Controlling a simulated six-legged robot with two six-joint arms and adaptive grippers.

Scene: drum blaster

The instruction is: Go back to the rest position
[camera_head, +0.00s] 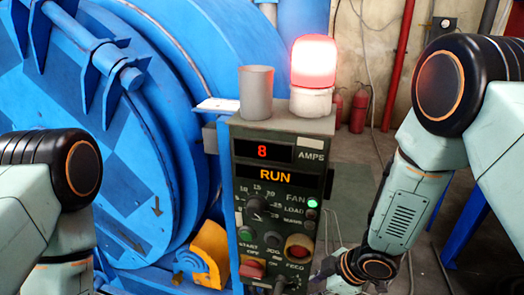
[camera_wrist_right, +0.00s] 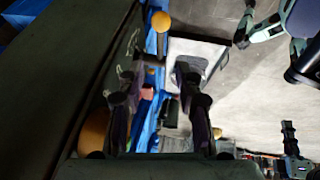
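The grey control panel (camera_head: 275,200) stands in the middle of the head view. Its displays read 8 AMPS and RUN, and the FAN light (camera_head: 312,203) is lit green. My left arm enters at the lower left, with its gripper out of view. My right arm comes down at the right, and its wrist is beside the panel's lower right. In the wrist view my right gripper (camera_wrist_right: 160,75) has its dark fingers apart, with nothing clearly held between them. The panel's dark side is close on the left there.
A lit red beacon (camera_head: 314,62) and a grey metal cylinder (camera_head: 256,93) stand on top of the panel. The big blue drum machine (camera_head: 120,170) fills the left. Red extinguishers (camera_head: 359,110) stand by the back wall. Open floor lies right of the panel.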

